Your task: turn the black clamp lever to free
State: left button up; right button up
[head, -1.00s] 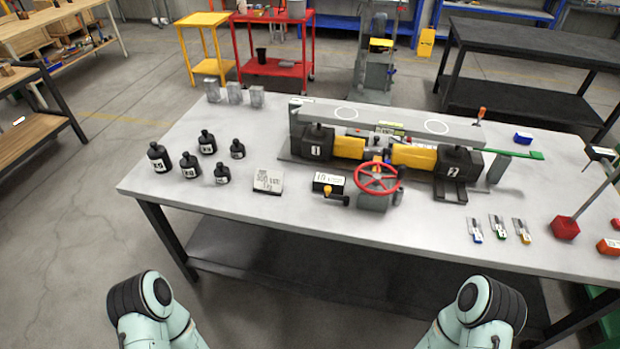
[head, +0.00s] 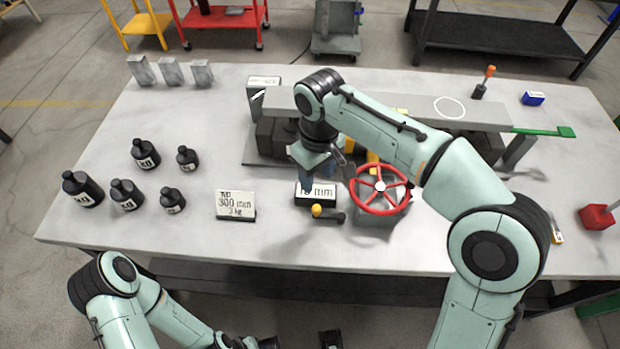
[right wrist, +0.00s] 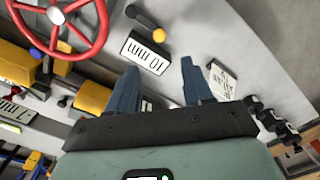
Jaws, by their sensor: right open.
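A short black lever (head: 335,216) with a yellow knob (head: 317,210) is by the red handwheel (head: 380,187), in front of the "10 mm" block (head: 316,193). In the right wrist view a black lever (right wrist: 145,18) lies beyond the "10 mm" block (right wrist: 146,52). I cannot tell for sure that this is the clamp lever. My right gripper (head: 318,178) is open and empty above the "10 mm" block, its blue fingers pointing down. In the right wrist view the spread fingers (right wrist: 158,70) have nothing between their tips.
Several black weights (head: 127,195) and a "300 mm" block (head: 236,205) stand to the left. Grey blocks (head: 171,73) stand at the back left. My right forearm hides much of the jack fixture (head: 285,103). The table's front left (head: 130,236) is clear.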

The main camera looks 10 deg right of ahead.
aim_at(317, 208)
notch_tip(317, 208, down, 11)
jog(key=shift+s+f+b, duration=0.15)
jog(key=shift+b, duration=1)
jog(key=shift+f, duration=0.7)
grip_shut()
